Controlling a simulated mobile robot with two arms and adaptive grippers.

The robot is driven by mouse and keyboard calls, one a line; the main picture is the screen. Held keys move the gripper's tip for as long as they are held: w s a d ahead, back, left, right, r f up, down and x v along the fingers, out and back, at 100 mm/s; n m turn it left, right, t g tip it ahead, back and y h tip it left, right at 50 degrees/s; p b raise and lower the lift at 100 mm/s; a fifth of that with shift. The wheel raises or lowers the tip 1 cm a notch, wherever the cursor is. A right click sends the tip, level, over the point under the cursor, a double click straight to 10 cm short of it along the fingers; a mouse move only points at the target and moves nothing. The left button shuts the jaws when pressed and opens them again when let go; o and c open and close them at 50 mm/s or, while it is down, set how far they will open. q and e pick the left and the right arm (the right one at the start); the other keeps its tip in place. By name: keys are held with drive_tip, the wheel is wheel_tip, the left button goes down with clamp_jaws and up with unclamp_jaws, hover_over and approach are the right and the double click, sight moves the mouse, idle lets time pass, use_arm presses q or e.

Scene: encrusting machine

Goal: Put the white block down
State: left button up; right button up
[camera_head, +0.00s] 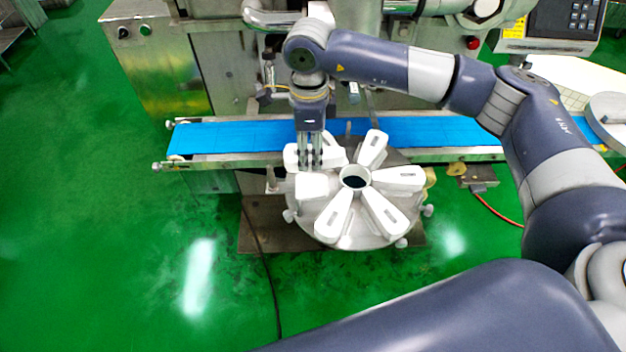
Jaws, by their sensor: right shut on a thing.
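My right gripper (310,163) points down at the upper left of a round grey machine disc (345,241). It is shut on a white block (334,155), partly hidden behind the fingers. The block is at or just above the disc; I cannot tell whether it touches. Several other white blocks lie on the disc like spokes around a central ring (355,178), including a front-right one (384,213) and a back-right one (373,147). My left gripper is not in view.
A blue conveyor belt (225,137) runs behind the disc, in front of the metal machine body (222,65). A control panel (565,20) is at the top right. A dark cable crosses the green floor (120,270), which is clear at the left.

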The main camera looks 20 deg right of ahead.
sight(310, 166)
wheel_tip(310, 166, down, 4)
drive_tip(key=shift+f+p, duration=0.2)
drive_tip(key=shift+p, duration=0.45)
drive_tip(key=shift+f, duration=0.6)
wheel_tip(310, 166, down, 2)
drive_tip(key=shift+s+f+p, duration=0.1)
drive_tip(key=shift+p, duration=0.45)
drive_tip(key=shift+f, duration=0.4)
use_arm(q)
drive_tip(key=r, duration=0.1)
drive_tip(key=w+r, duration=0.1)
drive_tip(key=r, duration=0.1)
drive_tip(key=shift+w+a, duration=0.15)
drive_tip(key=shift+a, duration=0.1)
use_arm(e)
drive_tip(key=shift+f, duration=0.1)
drive_tip(key=shift+f, duration=0.2)
drive_tip(key=o, duration=1.3)
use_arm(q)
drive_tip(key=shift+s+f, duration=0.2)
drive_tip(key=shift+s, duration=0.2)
